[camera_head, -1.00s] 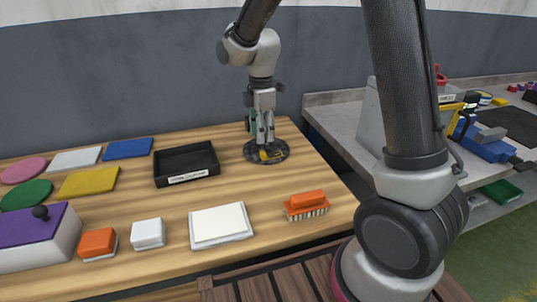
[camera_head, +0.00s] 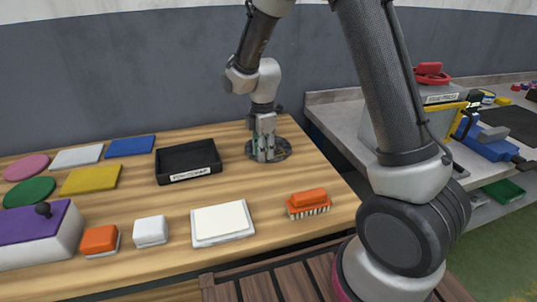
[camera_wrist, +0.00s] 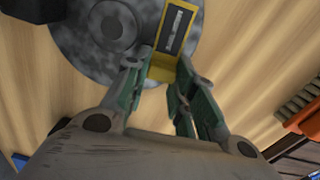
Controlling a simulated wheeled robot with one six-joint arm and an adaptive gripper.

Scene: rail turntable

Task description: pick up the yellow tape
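The yellow tape (camera_wrist: 172,38), a yellow block with a dark face, shows in the wrist view on the edge of a round grey turntable (camera_wrist: 75,42). My gripper (camera_wrist: 160,68) has its two green-padded fingers apart, one on each side of the tape's near end. Whether the pads touch it, I cannot tell. In the head view my gripper (camera_head: 265,156) points down low over the turntable (camera_head: 284,150), and the tape is hidden behind the fingers.
A black tray (camera_head: 188,163) stands left of the turntable. An orange brush (camera_head: 309,203) and a white pad (camera_head: 222,222) lie nearer on the wooden table. Coloured plates lie at the left. A grey bench (camera_head: 340,115) with a blue vise stands to the right.

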